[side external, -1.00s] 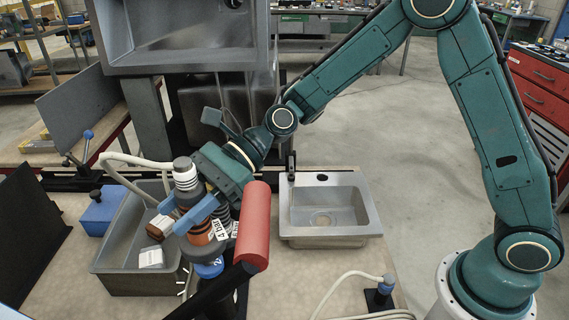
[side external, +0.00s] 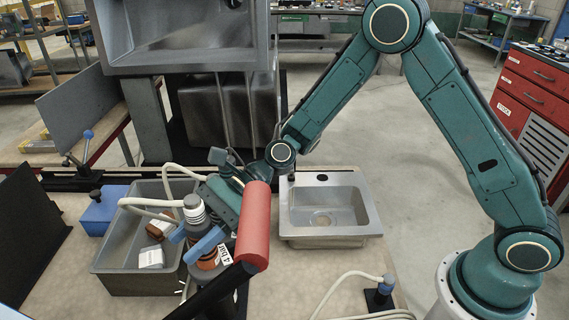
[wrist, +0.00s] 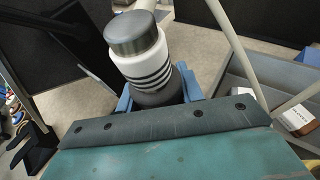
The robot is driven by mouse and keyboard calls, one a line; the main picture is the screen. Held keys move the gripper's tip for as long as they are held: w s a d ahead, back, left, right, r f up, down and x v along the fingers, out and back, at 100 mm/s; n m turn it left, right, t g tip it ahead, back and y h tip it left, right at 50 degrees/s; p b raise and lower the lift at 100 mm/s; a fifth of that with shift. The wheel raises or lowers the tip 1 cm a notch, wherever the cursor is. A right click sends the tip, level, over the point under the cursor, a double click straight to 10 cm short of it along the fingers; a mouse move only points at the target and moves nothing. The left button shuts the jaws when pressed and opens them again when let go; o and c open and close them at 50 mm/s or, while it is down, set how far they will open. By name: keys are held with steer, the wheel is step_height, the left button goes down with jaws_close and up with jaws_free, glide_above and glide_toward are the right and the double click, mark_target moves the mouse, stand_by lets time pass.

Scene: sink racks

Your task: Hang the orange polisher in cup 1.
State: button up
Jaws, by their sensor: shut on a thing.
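The polisher (side external: 196,213) is upright or nearly so in my gripper (side external: 187,243). It has a grey cap, a dark and white ringed upper part and some orange lower down. The blue fingers are shut on its body. In the wrist view the polisher (wrist: 140,50) shows its grey cap, white neck and dark stripes, between the blue fingers (wrist: 157,95). Its lower end is hidden, so I cannot tell whether it sits in a cup. A white label with a 4 (side external: 224,255) shows beside it; I cannot make out cup 1.
A red padded bar (side external: 254,225) stands in front, just right of my gripper. A grey tub (side external: 115,262) with a brown item and a white box (side external: 151,257) is at left. A small sink (side external: 325,235) is at right. A pale hose (side external: 150,205) crosses near the polisher.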

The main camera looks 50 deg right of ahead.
mark_target(197, 263)
steer(key=shift+f, duration=2.85)
steer(key=o, duration=1.3)
steer(key=shift+o, duration=0.2)
steer(key=shift+f, duration=0.15)
steer(key=shift+d, duration=0.1)
